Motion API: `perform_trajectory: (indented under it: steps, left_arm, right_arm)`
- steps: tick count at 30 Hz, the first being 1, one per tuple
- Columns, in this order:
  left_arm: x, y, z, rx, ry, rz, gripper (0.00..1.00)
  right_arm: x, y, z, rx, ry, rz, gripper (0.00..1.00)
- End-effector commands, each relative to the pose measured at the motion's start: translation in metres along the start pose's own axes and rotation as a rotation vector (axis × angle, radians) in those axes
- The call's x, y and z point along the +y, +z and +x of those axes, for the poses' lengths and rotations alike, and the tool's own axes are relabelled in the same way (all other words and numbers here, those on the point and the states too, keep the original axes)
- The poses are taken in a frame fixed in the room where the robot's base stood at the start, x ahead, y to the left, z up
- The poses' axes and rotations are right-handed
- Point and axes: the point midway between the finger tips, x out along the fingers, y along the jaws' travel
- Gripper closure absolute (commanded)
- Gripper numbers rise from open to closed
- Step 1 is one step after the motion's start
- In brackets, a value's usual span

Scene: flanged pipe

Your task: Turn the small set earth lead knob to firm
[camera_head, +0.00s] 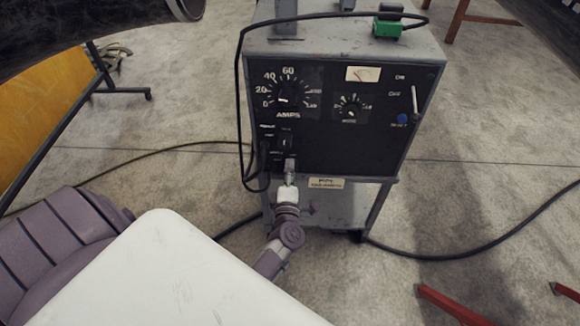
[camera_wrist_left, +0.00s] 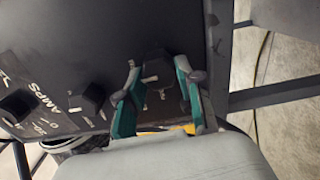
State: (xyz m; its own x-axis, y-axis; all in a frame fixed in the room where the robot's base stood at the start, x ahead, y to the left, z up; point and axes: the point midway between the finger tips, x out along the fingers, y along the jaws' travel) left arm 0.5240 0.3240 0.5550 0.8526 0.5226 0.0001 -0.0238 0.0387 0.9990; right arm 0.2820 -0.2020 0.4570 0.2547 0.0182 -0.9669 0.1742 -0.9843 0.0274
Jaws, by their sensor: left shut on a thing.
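The earth lead knob (camera_wrist_left: 157,66) is a small dark knob low on the black front panel (camera_head: 385,150) of a grey welding set. In the wrist view it sits between the two teal fingers of my left gripper (camera_wrist_left: 156,72), which is shut on it. A pale mark shows beside the knob; I cannot read its setting. In the head view my left gripper (camera_head: 291,166) is at the panel's lower left edge and hides the knob. My right gripper is not in view.
Above the gripped knob is another dark knob (camera_head: 284,142), also in the wrist view (camera_wrist_left: 90,98), and the large AMPS dial (camera_head: 285,92). A black cable (camera_head: 240,110) loops down just left of the gripper. A green connector (camera_head: 388,27) sits on top. Open floor lies to the right.

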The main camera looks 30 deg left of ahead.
Motion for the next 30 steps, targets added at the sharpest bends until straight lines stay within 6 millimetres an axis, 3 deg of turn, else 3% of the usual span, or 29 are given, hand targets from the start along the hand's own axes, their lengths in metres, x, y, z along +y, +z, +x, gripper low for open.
perform_trajectory:
  steps: [12, 13, 17, 26, 30]
  left_arm:
    - [-0.002, 0.001, -0.001, -0.001, -0.003, 0.006, 0.99]
    - [-0.002, 0.001, -0.001, -0.001, -0.003, 0.006, 0.61]
    - [-0.001, 0.001, -0.001, -0.001, -0.003, 0.006, 0.39]
    - [-0.001, 0.000, -0.001, 0.000, -0.001, 0.006, 0.39]
    - [-0.002, 0.000, -0.013, 0.000, -0.003, 0.005, 0.39]
  right_arm:
    - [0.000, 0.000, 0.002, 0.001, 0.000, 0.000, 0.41]
    - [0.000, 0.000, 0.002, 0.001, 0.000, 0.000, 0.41]
    - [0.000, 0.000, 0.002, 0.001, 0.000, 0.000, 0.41]
    - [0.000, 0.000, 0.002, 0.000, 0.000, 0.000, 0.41]
    - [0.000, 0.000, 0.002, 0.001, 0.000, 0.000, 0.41]
